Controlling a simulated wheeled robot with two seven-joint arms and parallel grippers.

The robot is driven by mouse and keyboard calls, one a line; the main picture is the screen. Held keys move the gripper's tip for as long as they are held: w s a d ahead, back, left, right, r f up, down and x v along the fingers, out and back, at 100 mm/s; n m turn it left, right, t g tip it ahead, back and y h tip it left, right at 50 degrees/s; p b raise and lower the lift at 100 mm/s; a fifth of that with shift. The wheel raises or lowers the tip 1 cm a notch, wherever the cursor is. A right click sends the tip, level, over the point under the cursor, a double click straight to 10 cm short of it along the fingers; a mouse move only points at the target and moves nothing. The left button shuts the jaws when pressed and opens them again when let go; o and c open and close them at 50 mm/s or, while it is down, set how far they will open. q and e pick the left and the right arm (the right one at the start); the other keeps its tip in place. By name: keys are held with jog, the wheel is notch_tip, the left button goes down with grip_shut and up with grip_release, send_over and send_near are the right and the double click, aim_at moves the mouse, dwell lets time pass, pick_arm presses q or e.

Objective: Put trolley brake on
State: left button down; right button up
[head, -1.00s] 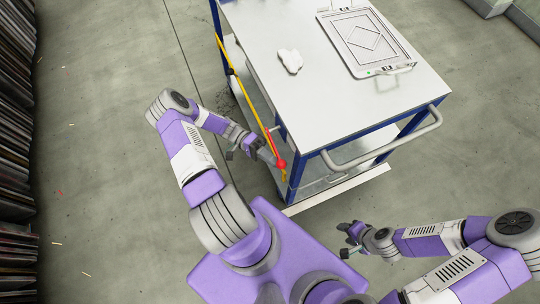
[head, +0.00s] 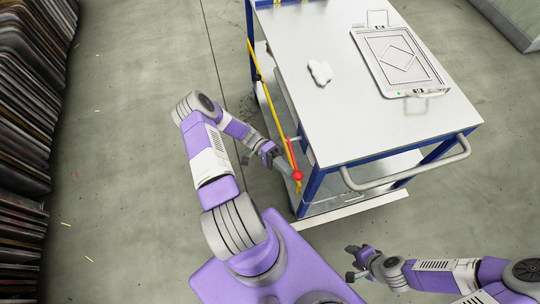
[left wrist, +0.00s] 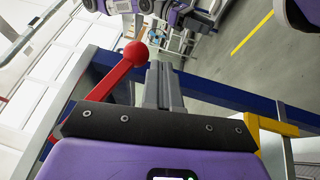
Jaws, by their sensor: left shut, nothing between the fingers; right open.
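The trolley (head: 375,120) has a pale top and blue frame. A red lever with a ball knob (head: 297,175) is at its near left corner, beside a yellow bar (head: 266,92). The red lever (left wrist: 122,72) also shows in the left wrist view, left of my fingers. My left gripper (head: 284,168) is shut and empty, close to the left of the lever. In the left wrist view my left gripper (left wrist: 164,85) has its fingers together beside the knob; I cannot tell whether they touch it. My right gripper (head: 351,264) is open and empty, below the trolley's near edge.
A grey push handle (head: 408,176) juts from the trolley's near right end. A framed panel (head: 398,60) and a small white piece (head: 320,72) lie on the top. Stacked sheets (head: 25,110) line the left. The floor between them and my left arm is clear.

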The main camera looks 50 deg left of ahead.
pick_arm(q)
jog(key=a+f+b, duration=0.1)
jog(key=a+f, duration=0.2)
jog(key=a, duration=0.8)
jog(key=shift+w+a, duration=0.15)
jog(key=shift+w, duration=0.05)
pick_arm(e)
jog(key=shift+a+f, duration=0.1)
jog(key=shift+f, duration=1)
